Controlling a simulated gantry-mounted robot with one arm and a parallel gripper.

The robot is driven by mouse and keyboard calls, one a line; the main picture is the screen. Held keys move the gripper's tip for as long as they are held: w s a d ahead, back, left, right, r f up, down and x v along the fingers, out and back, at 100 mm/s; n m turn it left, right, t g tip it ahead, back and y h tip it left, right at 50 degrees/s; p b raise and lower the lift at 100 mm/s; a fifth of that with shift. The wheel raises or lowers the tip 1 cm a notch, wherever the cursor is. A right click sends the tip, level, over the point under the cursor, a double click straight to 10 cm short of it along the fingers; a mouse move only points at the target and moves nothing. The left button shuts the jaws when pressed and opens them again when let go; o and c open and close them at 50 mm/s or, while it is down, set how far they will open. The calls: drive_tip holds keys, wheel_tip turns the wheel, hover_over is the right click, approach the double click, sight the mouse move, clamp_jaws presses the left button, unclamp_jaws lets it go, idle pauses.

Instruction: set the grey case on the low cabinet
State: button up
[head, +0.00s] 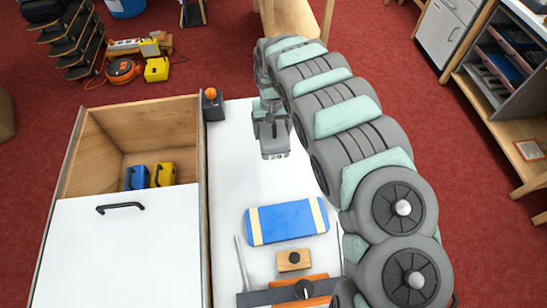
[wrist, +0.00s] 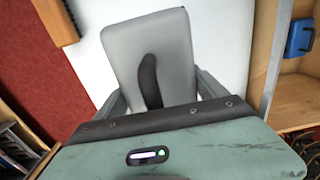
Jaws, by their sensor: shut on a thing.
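My gripper (head: 271,122) is over the far part of the white bench top, shut on the grey case (head: 274,148). In the wrist view the grey case (wrist: 165,38) shows a pale flat face with a dark curved handle (wrist: 150,80), between my gripper's fingers (wrist: 158,98). The case appears held above the white surface; its underside is hidden. A grey-white cabinet (head: 440,32) stands at the far right. A wooden unit with a white front panel (head: 125,250) and black handle is at the left; I cannot tell which is the low cabinet.
A blue case (head: 137,177) and a yellow case (head: 164,174) are in the left unit's open compartment. On the bench are a blue board with cream bands (head: 287,221), a wooden block (head: 293,260) and a small orange-knobbed device (head: 212,102).

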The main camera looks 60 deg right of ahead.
wheel_tip(320, 180, down, 9)
drive_tip(key=shift+w+r+b, duration=0.1)
drive_tip(key=shift+r+b, duration=0.05)
drive_tip(key=shift+b, duration=0.65)
drive_tip(key=shift+f+b, duration=0.5)
drive_tip(key=shift+f, duration=1.3)
drive_tip(key=shift+r, duration=0.1)
drive_tip(key=o, duration=1.7)
wheel_tip(320, 180, up, 12)
drive_tip(key=p, duration=0.2)
drive_tip(key=shift+p, duration=0.4)
